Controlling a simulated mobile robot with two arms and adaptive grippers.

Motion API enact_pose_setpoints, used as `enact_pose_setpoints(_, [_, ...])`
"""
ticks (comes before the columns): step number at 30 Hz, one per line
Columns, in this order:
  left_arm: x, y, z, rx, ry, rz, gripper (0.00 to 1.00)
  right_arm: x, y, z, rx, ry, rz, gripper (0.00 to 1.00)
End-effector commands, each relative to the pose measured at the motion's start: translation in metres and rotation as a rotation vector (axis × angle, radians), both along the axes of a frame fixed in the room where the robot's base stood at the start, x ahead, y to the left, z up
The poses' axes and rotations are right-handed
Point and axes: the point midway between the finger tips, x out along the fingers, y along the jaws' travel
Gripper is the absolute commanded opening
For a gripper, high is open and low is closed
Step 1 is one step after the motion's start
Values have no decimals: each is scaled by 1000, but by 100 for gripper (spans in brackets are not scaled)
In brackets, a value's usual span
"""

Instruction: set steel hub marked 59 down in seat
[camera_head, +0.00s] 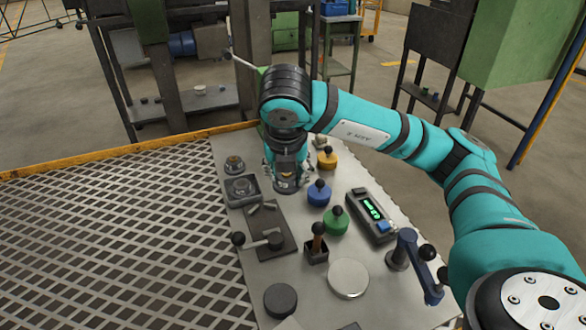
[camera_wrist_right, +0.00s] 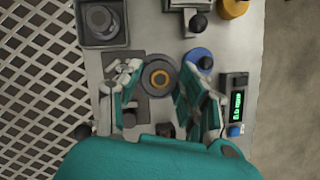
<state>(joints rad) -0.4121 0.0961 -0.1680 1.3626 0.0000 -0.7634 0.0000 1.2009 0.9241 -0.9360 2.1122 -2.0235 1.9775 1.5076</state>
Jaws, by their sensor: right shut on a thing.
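My right gripper (camera_head: 287,178) reaches down over the bench, and its two fingers (camera_wrist_right: 160,88) are closed around a round steel hub. The hub (camera_wrist_right: 158,77) shows as a grey ring with an orange-brown centre; in the head view its lower edge (camera_head: 286,187) shows below the fingers. The number on it is not readable. A square dark tray (camera_head: 257,199) with a round grey shape inside lies left of the gripper; its rim also shows in the wrist view (camera_wrist_right: 83,22). I cannot tell whether it is the seat. My left gripper is not in view.
Behind the tray stands another round metal part (camera_head: 234,163). Blue (camera_head: 319,197), green (camera_head: 336,224) and yellow (camera_head: 327,161) knobbed pieces and a display box (camera_head: 372,215) stand to the right. A lever plate (camera_head: 272,217), grey disc (camera_head: 348,278) and blue lever (camera_head: 412,265) are nearer.

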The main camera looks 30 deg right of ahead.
Motion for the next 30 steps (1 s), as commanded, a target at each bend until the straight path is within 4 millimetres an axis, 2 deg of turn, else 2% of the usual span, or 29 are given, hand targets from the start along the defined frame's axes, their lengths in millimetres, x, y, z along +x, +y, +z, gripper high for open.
enact_pose_setpoints(5, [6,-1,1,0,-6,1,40,12,-9,-3,3,-2,-74,0])
enact_pose_setpoints(8, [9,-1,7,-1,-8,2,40,28,-24,-4,3,-1,-79,0])
enact_pose_setpoints(18, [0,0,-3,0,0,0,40,99,-77,-10,4,-1,-74,0])
enact_pose_setpoints(21, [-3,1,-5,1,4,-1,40,114,-89,-13,3,-1,-71,0])
enact_pose_setpoints(25, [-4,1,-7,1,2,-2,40,126,-98,-14,2,-2,-69,0])
enact_pose_setpoints(30, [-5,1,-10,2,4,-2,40,128,-100,-23,1,0,-67,0])
